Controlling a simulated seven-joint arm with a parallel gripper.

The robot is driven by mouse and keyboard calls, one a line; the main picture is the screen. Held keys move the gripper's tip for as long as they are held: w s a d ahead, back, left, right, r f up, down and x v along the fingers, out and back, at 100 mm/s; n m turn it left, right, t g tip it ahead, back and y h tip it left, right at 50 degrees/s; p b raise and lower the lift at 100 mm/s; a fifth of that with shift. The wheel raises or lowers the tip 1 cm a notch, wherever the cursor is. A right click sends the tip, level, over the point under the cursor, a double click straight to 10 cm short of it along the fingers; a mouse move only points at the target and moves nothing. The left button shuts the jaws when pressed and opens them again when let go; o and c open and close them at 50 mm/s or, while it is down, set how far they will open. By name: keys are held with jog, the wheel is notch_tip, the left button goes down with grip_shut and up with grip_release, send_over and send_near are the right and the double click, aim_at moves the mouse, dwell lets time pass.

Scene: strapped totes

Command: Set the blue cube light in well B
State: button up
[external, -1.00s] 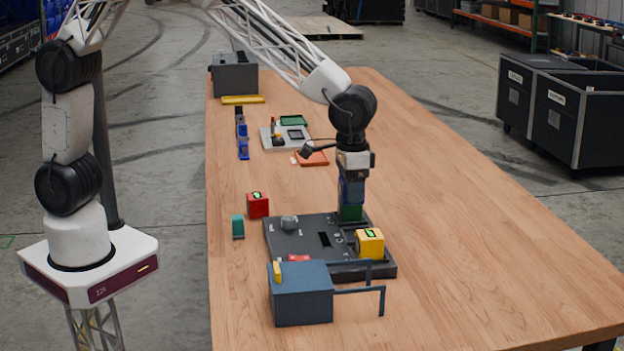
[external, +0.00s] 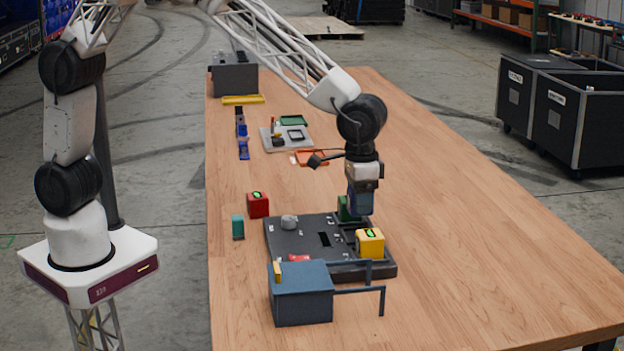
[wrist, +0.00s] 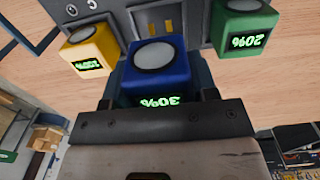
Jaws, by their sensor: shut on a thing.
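My gripper (external: 363,188) is shut on the blue cube light (external: 361,204), above the right rear edge of the dark board (external: 287,244). In the wrist view the blue cube (wrist: 158,72) sits between the fingers, its round lens showing and its display reading 30%. The green cube light (external: 345,212) stands just left of and behind it; in the wrist view the green cube (wrist: 243,28) reads 20%. The yellow cube light (external: 370,243) sits on the board's right side, nearer the camera. The board's well letters are too small to read.
A red cube (external: 258,205) and a teal block (external: 238,227) stand left of the board. A grey knob (external: 289,222) rises from the board. A blue-grey box (external: 302,294) with a rail stands in front. The table (external: 480,260) is clear to the right.

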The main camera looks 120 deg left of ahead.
jog(key=shift+f, duration=1.3)
jog(key=shift+f, duration=1.55)
dwell(1.5)
jog(key=o, duration=1.5)
jog(key=shift+c, duration=0.2)
jog(key=shift+r, duration=0.1)
jog(key=shift+r, duration=4.35)
